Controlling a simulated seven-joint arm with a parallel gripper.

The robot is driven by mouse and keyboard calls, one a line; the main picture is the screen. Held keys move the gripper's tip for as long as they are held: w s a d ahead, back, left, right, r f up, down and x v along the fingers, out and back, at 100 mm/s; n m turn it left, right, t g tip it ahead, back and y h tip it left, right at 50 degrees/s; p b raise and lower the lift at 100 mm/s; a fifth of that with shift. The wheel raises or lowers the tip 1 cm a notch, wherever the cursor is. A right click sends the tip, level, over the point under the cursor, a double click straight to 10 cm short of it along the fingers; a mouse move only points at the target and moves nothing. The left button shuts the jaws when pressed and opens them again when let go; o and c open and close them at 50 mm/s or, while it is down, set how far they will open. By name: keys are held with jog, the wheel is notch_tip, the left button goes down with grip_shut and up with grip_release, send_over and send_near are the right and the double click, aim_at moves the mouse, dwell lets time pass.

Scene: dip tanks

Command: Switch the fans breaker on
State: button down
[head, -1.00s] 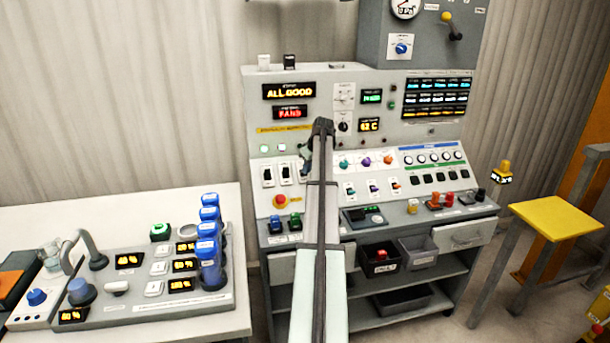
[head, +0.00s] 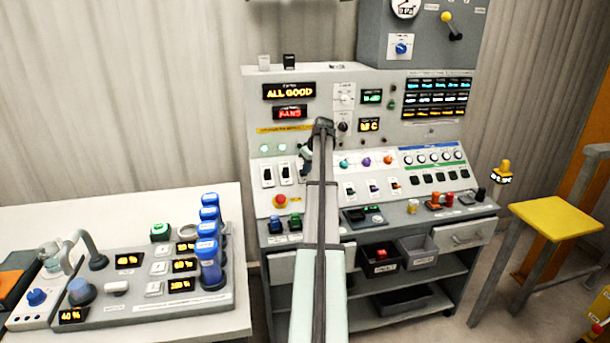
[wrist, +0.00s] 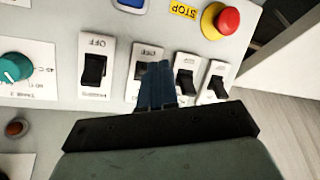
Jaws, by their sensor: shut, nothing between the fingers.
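A row of black rocker breakers in white plates runs across the sloped panel. In the wrist view, upside down, a wide one marked OFF (wrist: 95,68) is at left. A second breaker (wrist: 146,56) is partly hidden behind my fingers, and two more, a third (wrist: 187,84) and a fourth (wrist: 218,86), are to the right. Their small labels are too blurred to tell which is fans. My gripper (wrist: 158,70) is shut and empty, its fingertips over or against the second breaker; contact cannot be told. In the head view my gripper (head: 305,160) hides part of the row.
A red stop button (wrist: 228,20) on a yellow collar is close to the breakers. The upper panel has an ALL GOOD display (head: 289,91) and a red FANS display (head: 290,112). Coloured knobs (head: 366,161) lie right of my arm. A tank bench (head: 130,325) stands at left.

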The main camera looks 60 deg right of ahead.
jog(key=shift+f, duration=1.65)
dwell(0.4)
jog(key=shift+w+d+r, duration=0.25)
jog(key=shift+w+d, duration=0.25)
jog(key=shift+d, duration=0.05)
dwell(0.6)
jog(key=shift+w+d+r, duration=0.1)
jog(key=shift+w+d, duration=0.1)
jog(key=shift+w, duration=0.05)
jog(key=shift+w+d, duration=0.15)
jog(key=shift+w, duration=0.05)
jog(key=s+a, duration=0.1)
jog(key=s+a+r, duration=0.1)
jog(key=s+a, duration=0.1)
jog(key=shift+s+a+r, duration=0.1)
jog(key=shift+s+r, duration=0.1)
jog(key=shift+r, duration=0.2)
jog(key=shift+r, duration=0.15)
dwell(0.3)
jog(key=w+v, duration=0.1)
jog(key=v, duration=0.6)
jog(key=shift+a+r, duration=0.15)
jog(key=shift+a, duration=0.2)
jog(key=shift+w, duration=0.15)
dwell(0.3)
